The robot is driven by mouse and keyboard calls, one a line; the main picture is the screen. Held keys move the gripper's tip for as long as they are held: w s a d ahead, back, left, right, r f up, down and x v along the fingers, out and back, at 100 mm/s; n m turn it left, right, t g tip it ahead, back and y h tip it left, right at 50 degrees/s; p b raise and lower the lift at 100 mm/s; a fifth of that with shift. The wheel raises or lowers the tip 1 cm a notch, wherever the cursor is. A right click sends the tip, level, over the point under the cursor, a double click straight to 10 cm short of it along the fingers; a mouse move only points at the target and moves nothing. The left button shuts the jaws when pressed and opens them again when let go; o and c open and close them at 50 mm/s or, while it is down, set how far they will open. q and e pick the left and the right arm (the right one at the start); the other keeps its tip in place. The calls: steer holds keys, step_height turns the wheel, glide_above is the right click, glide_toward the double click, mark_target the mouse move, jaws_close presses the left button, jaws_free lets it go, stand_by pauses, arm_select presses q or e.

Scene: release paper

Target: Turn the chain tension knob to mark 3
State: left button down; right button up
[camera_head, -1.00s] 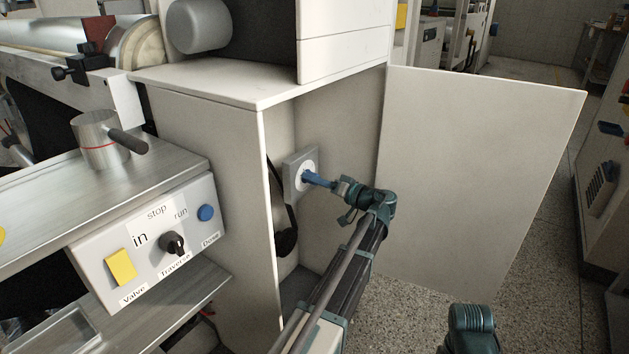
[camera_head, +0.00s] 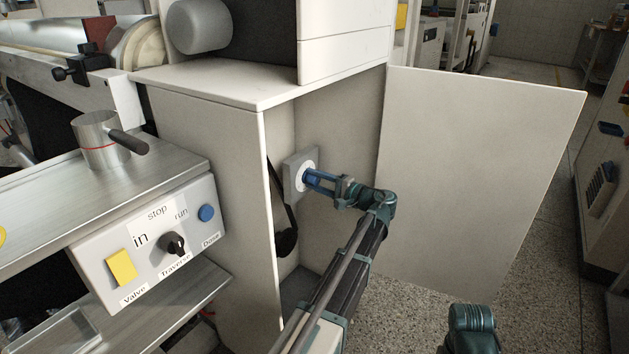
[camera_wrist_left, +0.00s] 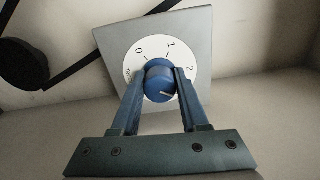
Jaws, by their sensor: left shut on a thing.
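The chain tension knob (camera_wrist_left: 159,80) is a blue round knob with a white pointer line, on a white dial (camera_wrist_left: 143,50) fixed to a grey square plate (camera_wrist_left: 200,32). In the left wrist view the dial shows 0, 1 and 2; the line points to the lower right, and the dial there is hidden by a finger. My left gripper (camera_wrist_left: 160,85) is shut on the knob, one finger on each side. In the head view, my left gripper (camera_head: 315,181) reaches into the open cabinet to the plate (camera_head: 291,178). My right gripper is not seen.
The cabinet's white door (camera_head: 480,170) stands open to the right of my left arm. The cabinet's side wall (camera_head: 215,150) is close on the left. A dark belt (camera_head: 285,205) hangs inside. A control box (camera_head: 150,240) with a black switch stands at left.

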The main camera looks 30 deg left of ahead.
arm_select(q)
steer(key=m, duration=0.5)
steer(key=shift+m, duration=0.3)
stand_by(0.5)
steer(key=shift+c, duration=2.1)
jaws_free()
steer(key=shift+d, duration=0.1)
steer(key=s+d, duration=0.1)
steer(key=d, duration=1.2)
steer(key=shift+d, duration=0.3)
